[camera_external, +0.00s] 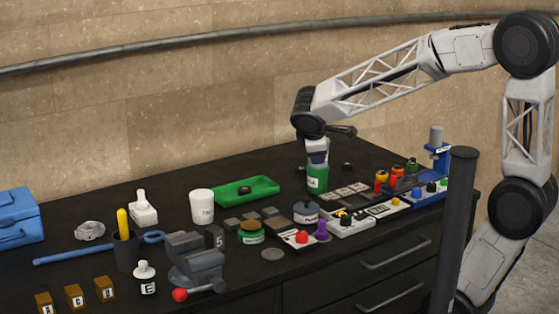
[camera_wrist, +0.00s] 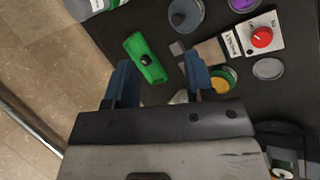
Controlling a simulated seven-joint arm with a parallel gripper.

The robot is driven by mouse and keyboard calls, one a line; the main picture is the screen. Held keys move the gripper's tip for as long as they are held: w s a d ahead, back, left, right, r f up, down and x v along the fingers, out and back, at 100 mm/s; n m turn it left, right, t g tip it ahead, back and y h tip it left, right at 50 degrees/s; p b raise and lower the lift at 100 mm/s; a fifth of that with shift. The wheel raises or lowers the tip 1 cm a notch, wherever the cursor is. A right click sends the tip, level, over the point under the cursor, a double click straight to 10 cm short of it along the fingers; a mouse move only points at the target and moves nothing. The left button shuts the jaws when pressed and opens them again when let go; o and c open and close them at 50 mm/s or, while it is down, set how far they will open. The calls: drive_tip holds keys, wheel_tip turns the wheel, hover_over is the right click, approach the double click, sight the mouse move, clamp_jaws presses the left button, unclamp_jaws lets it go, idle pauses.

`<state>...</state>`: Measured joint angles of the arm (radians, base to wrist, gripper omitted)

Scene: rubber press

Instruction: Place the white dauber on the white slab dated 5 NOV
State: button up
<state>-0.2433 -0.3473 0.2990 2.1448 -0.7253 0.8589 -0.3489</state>
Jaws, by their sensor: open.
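A white knobbed piece (camera_external: 143,208), which may be the white dauber, stands at the back left in the external view. Several white slabs lie at the right, including one bearing a red knob (camera_external: 302,237), one with black and yellow pieces (camera_external: 350,222) and one farther right (camera_external: 388,209). I cannot read 5 NOV on any of them. The red-knob slab (camera_wrist: 244,38) also shows in the wrist view, with lettering too small to read. My gripper (camera_wrist: 160,75) is open and empty, its blue fingers apart on either side of the green tray's view. Its fingertips are not clear in the external view.
A green tray (camera_external: 262,185) with a black knob, a white cup (camera_external: 202,208), a green labelled can (camera_external: 317,180), a grey pot (camera_external: 306,213), and a vise (camera_external: 196,262) crowd the dark bench. A purple dauber (camera_external: 321,231) stands beside the red-knob slab.

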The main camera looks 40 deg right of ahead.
drive_tip(key=s+d+f+m+g+y, duration=0.1)
drive_tip(key=s+m, duration=0.5)
drive_tip(key=s, duration=0.6)
drive_tip(key=s+d+f+m+g+y, duration=0.1)
drive_tip(key=s+d+m+y, duration=0.2)
drive_tip(key=s, duration=0.9)
drive_tip(key=m+y, duration=0.1)
drive_tip(key=m, duration=0.2)
drive_tip(key=shift+d+f, duration=0.3)
drive_tip(key=shift+f, duration=0.05)
